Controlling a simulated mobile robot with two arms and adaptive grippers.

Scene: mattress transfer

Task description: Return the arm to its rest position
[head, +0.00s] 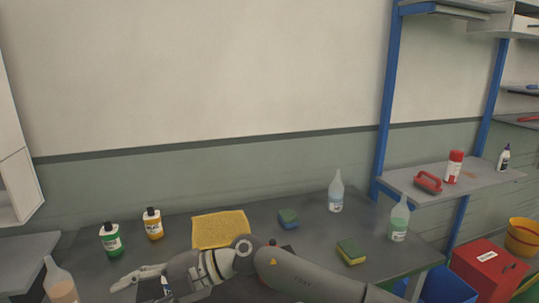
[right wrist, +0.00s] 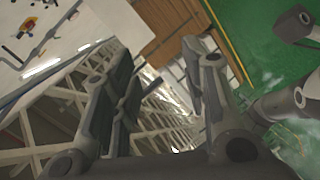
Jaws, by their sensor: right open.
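My right arm comes in from the lower right of the head view and reaches left across the front of the dark table (head: 300,232). Its gripper (head: 138,278) points left above the table near the bottom edge. In the right wrist view the two dark fingers of the right gripper (right wrist: 158,75) stand apart with nothing between them. My left gripper is not in view.
On the table are a green bottle (head: 111,240), an orange bottle (head: 153,224), a yellow cloth (head: 219,230), two sponges (head: 351,252) and clear spray bottles (head: 335,192). A shelf (head: 455,180) and a red box (head: 488,268) stand right.

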